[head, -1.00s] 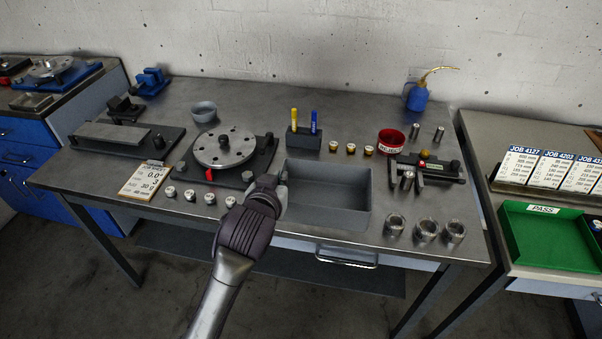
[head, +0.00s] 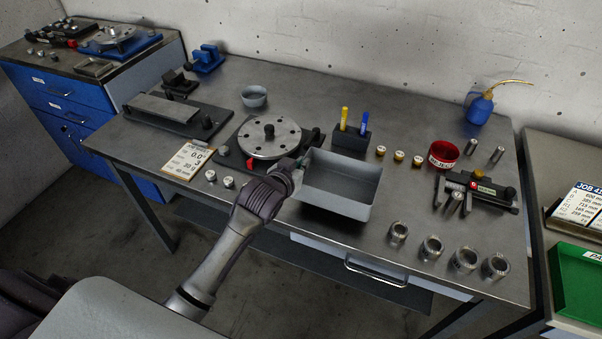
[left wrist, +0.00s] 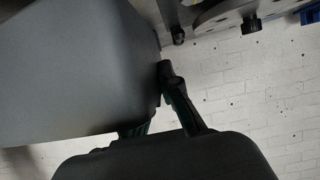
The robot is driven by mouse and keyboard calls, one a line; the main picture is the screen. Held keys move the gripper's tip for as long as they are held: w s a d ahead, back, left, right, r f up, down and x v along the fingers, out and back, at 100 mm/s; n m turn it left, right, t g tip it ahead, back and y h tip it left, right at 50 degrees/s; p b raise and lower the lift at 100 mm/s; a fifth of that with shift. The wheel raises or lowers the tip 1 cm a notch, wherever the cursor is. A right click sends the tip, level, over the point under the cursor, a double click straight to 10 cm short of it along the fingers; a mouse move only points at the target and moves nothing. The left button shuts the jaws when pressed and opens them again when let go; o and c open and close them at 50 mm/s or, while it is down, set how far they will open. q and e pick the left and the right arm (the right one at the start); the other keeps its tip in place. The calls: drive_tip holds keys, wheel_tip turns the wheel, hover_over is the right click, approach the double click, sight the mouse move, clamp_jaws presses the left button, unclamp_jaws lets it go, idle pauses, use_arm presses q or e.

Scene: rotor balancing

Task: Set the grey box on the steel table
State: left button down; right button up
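The grey box (head: 341,206) is an open-topped bin, upright at the front middle of the steel table (head: 415,150). Its left end overlaps the edge of the rotor stand in the head view. I cannot tell whether its underside touches the table. My left gripper (head: 298,172) is at the box's left end, closed on its wall. In the left wrist view the box (left wrist: 70,75) fills the left side, beside the gripper fingers (left wrist: 160,105), and hides part of one finger. My right gripper is not in view.
The balancing rotor (head: 268,137) stands left of the box, the pen holder (head: 350,140) behind it. Several steel cylinders (head: 432,247) stand to its right. The red bin (head: 443,153) and a black fixture (head: 478,190) are farther right. Bare tabletop shows between box and cylinders.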

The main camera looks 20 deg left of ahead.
sight(307, 170)
use_arm(q)
drive_tip(key=shift+a+f, duration=0.1)
drive_tip(key=shift+f, duration=1.9)
drive_tip(key=shift+f, duration=0.2)
drive_tip(key=c, duration=1.3)
unclamp_jaws()
drive_tip(key=shift+r, duration=0.15)
drive_tip(key=v, duration=1.2)
